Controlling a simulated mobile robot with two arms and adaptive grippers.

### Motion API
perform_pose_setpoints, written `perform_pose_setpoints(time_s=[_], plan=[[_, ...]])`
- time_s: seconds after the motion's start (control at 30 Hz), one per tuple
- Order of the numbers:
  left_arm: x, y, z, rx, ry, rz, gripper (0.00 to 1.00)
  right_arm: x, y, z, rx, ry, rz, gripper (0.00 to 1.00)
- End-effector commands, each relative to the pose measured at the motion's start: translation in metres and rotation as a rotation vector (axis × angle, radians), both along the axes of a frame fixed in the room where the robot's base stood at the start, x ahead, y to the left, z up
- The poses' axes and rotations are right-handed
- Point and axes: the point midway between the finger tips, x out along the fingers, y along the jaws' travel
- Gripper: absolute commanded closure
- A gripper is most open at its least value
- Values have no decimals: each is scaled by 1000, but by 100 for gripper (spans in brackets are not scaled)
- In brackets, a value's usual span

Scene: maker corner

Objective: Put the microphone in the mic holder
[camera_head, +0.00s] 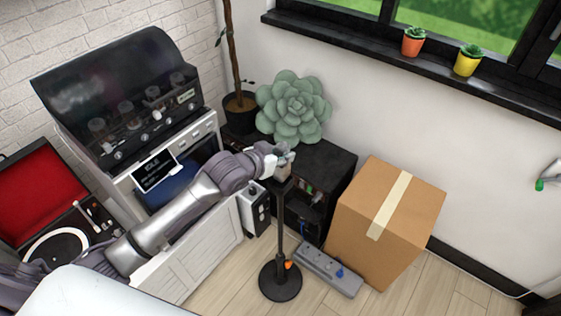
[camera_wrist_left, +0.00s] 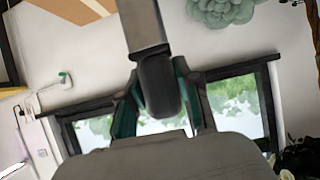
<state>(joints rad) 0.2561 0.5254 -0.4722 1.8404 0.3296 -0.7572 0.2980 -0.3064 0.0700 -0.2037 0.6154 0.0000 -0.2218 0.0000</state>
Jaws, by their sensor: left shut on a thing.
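The mic stand (camera_head: 281,235) is upright on the floor, with a round black base (camera_head: 280,281), a thin pole and a small orange part low on it. My left gripper (camera_head: 280,160) is at the top of the stand. In the left wrist view, my left gripper (camera_wrist_left: 160,95) is shut on the microphone (camera_wrist_left: 157,82), whose dark rounded end lies between the fingers and whose grey part runs up out of frame. In the head view the gripper mostly hides the microphone and the holder, so I cannot tell whether they touch. My right gripper is not in view.
A taped cardboard box (camera_head: 390,222) stands right of the stand, with a grey power strip (camera_head: 328,270) between them. A black cabinet (camera_head: 325,160) with a large succulent (camera_head: 293,107) is behind. A white cabinet (camera_head: 205,250) and a turntable (camera_head: 60,245) are left.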

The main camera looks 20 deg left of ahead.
Motion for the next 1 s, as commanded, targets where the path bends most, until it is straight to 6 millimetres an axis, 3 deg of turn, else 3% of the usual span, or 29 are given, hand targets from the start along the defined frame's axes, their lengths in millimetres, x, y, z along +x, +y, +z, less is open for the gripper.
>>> perform_pose_setpoints(time_s=[0.13, 0.33, 0.73, 0.77, 0.9, 1.0], plan=[[-1, 2, -11, -1, 0, 0, 100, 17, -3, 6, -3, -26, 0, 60], [-1, 2, -37, 0, -1, 0, 100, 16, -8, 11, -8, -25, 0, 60], [-1, 1, -43, -1, -4, -1, 100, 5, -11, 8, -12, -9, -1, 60], [-2, 1, -44, 1, -2, -1, 62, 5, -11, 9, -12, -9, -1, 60], [-2, 1, -44, 1, 0, 0, 42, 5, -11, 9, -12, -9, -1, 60], [-2, 1, -44, 1, 0, 0, 42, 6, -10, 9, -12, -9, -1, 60]])
